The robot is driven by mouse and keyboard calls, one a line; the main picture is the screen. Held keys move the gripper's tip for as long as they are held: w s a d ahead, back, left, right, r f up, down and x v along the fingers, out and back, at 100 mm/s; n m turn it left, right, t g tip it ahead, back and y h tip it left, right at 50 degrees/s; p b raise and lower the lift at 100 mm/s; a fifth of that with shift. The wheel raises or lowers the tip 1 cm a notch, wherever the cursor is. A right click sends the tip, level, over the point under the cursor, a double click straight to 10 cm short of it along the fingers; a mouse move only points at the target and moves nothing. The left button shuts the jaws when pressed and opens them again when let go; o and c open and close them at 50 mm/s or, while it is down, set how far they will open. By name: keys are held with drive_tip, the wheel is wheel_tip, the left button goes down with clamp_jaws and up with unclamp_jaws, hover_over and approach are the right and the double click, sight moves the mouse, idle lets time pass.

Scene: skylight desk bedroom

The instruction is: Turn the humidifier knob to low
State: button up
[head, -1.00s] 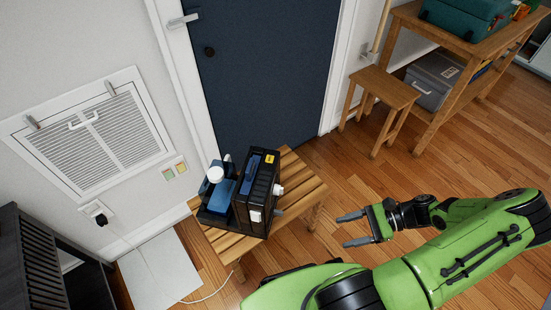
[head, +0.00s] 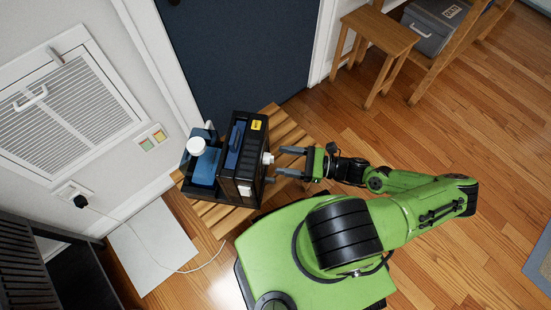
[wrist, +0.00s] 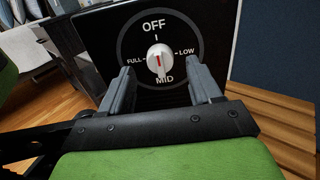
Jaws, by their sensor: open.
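The humidifier is a black box (head: 236,182) with a dark blue and black top, standing on a slatted wooden stool. Its white knob (head: 267,158) sticks out of the right side. In the wrist view the knob (wrist: 158,58) sits on a dial marked OFF at top, LOW right, MID bottom and FULL left. Its red mark is upright and its lower end points toward MID. My gripper (head: 280,161) is open and empty, just right of the knob. In the wrist view its fingers (wrist: 160,76) flank the knob on left and right, apart from it.
A cord (head: 200,267) runs from the wall socket across the floor. A dark blue door (head: 235,60) stands behind. Open wood floor lies to the right.

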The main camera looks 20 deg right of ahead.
sight(269, 159)
drive_tip(key=x, duration=0.3)
drive_tip(key=shift+w+a, duration=0.1)
drive_tip(key=shift+a, duration=0.1)
drive_tip(key=shift+c, duration=0.3)
drive_tip(key=c, duration=1)
drive_tip(key=shift+o, duration=0.2)
drive_tip(key=shift+m, duration=0.3)
